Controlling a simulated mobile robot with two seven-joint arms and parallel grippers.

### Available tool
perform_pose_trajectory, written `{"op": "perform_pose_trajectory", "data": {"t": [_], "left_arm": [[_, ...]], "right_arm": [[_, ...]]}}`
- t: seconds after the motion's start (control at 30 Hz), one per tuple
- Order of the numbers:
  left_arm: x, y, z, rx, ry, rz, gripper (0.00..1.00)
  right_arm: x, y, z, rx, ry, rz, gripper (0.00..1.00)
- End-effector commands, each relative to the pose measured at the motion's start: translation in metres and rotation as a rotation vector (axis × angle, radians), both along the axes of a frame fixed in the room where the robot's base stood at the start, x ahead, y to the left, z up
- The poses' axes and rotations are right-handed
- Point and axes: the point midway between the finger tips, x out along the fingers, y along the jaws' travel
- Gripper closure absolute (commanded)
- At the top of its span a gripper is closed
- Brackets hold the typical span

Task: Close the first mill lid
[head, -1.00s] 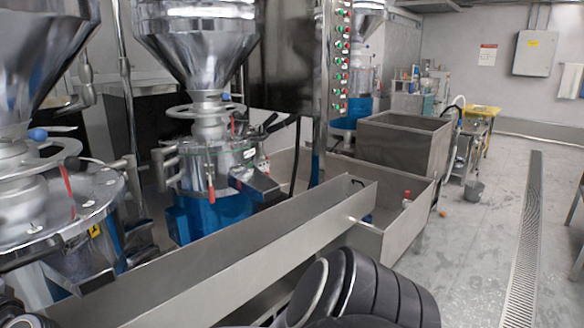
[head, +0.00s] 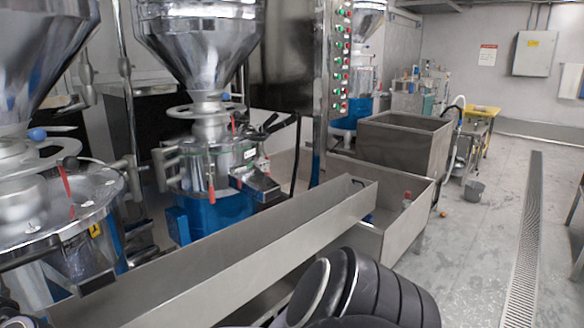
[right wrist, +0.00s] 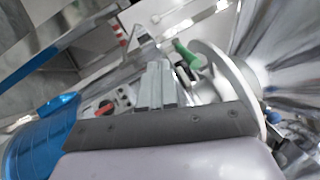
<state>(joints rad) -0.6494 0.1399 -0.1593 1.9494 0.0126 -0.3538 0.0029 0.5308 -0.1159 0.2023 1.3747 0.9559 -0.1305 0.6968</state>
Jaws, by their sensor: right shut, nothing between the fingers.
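In the head view a steel mill with a blue body (head: 205,214) stands left of centre under a shiny funnel (head: 200,45). A metal discharge spout (head: 256,184) sticks out at its right side. A second mill (head: 70,215) is cut off by the left edge. I cannot tell which part is the first mill's lid or how it stands. In the right wrist view my right gripper (right wrist: 155,85) is shut and empty, in front of a pale handwheel (right wrist: 228,85) and a green knob (right wrist: 187,54). A blue body (right wrist: 42,130) shows at left. My left gripper is not in view.
A long steel trough (head: 230,255) runs in front of the mills. A square steel bin (head: 400,145) stands behind it. A control column with buttons (head: 340,60) rises beside the middle mill. The floor at right (head: 480,245) is mostly clear.

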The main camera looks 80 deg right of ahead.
Motion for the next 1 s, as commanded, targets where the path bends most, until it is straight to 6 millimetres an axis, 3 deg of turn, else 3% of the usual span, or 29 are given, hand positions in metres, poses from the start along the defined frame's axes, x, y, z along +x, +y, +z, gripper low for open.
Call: {"op": "perform_pose_trajectory", "data": {"t": [0.03, 1.0], "left_arm": [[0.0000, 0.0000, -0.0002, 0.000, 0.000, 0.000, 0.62], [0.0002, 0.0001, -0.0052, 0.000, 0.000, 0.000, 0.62]], "right_arm": [[-0.0003, -0.0060, -0.0007, 0.002, -0.001, -0.015, 1.00], [0.0024, -0.0006, -0.0073, 0.000, 0.001, -0.029, 1.00]]}}
